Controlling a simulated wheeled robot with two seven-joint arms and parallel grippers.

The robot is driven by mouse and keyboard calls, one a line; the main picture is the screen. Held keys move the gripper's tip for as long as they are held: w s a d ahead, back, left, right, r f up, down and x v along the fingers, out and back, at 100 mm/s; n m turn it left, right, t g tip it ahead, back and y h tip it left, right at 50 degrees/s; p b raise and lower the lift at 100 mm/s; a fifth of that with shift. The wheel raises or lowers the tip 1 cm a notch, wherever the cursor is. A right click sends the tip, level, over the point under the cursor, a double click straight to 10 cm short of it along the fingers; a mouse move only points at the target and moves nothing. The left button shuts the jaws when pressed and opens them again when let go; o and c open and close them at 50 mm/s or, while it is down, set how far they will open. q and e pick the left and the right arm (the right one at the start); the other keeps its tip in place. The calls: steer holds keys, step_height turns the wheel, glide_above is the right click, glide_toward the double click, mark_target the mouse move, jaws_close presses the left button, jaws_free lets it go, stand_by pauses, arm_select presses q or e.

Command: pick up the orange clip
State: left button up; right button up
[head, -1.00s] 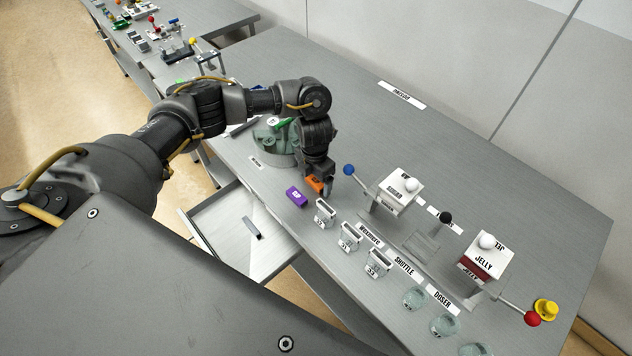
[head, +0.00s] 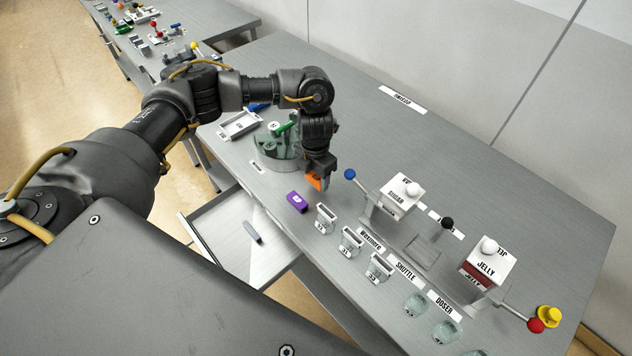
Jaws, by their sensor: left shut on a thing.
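The orange clip (head: 315,182) is in the jaws of my left gripper (head: 319,180), which is shut on it. Most of the clip's orange side shows below the dark fingers. The gripper points down over the grey table, next to a purple clip (head: 296,202) that lies on the tabletop. Whether the orange clip is clear of the surface is hard to tell, but it appears slightly raised. My right gripper is not in view.
Small white numbered holders (head: 326,218) stand in a row just right of the purple clip. A blue-knobbed lever (head: 350,174) is close to the gripper's right. A round greenish holder (head: 268,148) stands behind. An open drawer (head: 215,228) juts out at the front left.

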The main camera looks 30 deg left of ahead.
arm_select(q)
steer(key=s+d+r+b, duration=0.1)
steer(key=s+d+r, duration=0.4)
steer(key=s+r, duration=0.65)
steer(key=r+m, duration=0.1)
steer(key=m, duration=0.9)
steer(key=s+a+r+m, duration=0.1)
steer(key=m, duration=1)
steer(key=r+m, duration=0.1)
steer(key=m, duration=1)
steer(key=shift+s+a+r, duration=0.15)
steer(key=shift+s+r, duration=0.15)
steer(key=shift+s, duration=0.1)
